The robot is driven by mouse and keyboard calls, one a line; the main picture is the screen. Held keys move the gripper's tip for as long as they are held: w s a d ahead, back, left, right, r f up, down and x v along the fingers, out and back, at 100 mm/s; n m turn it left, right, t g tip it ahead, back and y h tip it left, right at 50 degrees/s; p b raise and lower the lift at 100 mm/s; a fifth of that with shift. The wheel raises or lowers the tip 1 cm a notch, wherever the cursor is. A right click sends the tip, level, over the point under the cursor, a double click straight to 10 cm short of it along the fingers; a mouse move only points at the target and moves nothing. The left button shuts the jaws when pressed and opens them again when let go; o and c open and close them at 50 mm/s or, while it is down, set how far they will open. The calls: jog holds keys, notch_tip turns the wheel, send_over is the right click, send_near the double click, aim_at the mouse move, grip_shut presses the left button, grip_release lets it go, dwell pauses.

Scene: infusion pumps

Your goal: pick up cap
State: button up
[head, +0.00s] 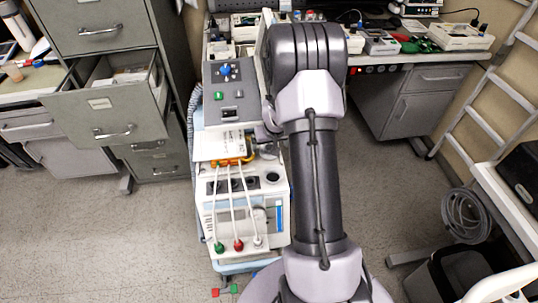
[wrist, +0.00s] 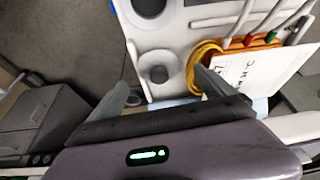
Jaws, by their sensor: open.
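A dark grey round cap (wrist: 158,74) sits on a wider grey round base on the pump's white top panel, in the wrist view. My gripper (wrist: 161,78) is open, with one finger to the left of the cap and the other to its right. I cannot tell whether either finger touches it. A second dark round part (wrist: 148,5) lies farther up the panel, cut by the frame edge. In the head view the white pump (head: 247,220) stands beside my arm, with a dark round fitting (head: 272,178) on its top. My arm hides much of the gripper there.
Yellow tubing (wrist: 199,66) and a white labelled card (wrist: 262,72) lie close to the right finger. White cables with coloured plugs (head: 238,245) hang down the pump's front. An open drawer (head: 110,105) juts out at left. Floor is clear at lower left.

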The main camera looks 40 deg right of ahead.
aim_at(270, 148)
jog(key=b+x, duration=0.1)
jog(key=x, duration=0.3)
jog(key=shift+s, duration=0.15)
jog(key=shift+d, duration=0.1)
jog(key=shift+r, duration=0.1)
jog(key=shift+c, duration=0.8)
jog(key=c, duration=1.7)
jog(key=shift+s+r, duration=0.15)
jog(key=shift+r, duration=0.1)
jog(key=s+a+r, duration=0.2)
jog(key=s, duration=0.2)
jog(key=s+a+r+b, duration=0.1)
jog(key=s+a+r, duration=0.1)
jog(key=s+r, duration=0.1)
jog(key=s+a+r+b, duration=0.1)
jog(key=s+a+r, duration=0.1)
jog(key=s, duration=0.3)
jog(key=shift+a+r, duration=0.2)
jog(key=shift+r, duration=0.05)
